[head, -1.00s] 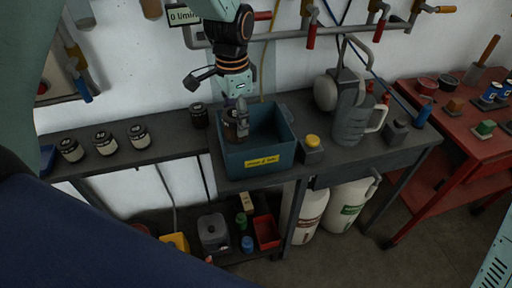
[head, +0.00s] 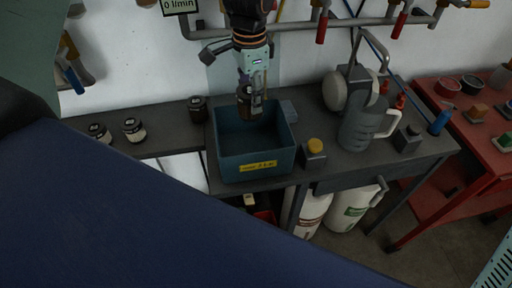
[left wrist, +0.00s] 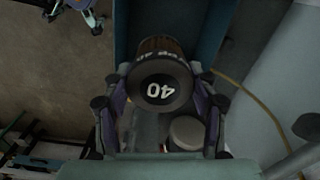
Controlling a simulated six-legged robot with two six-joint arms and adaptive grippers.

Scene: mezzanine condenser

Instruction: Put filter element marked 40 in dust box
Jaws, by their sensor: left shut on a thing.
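The filter element marked 40 (left wrist: 160,90) is dark-capped with a brownish side, and its white "40" faces the left wrist camera. My left gripper (head: 249,92) is shut on this filter element, which also shows in the head view (head: 249,108). The gripper holds it over the back part of the dust box (head: 240,164), a blue-teal open bin with a yellow label on the bench. The visible inside of the box looks empty. In the left wrist view a blue wall of the box (left wrist: 221,35) shows beside the filter. My right gripper is not in view.
Other filter elements (head: 134,130) stand on the bench left of the box, one dark one (head: 197,108) close to it. A yellow-topped block (head: 314,152) and a grey jug (head: 360,125) stand to its right. Pipes with handles (head: 325,24) run along the wall above.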

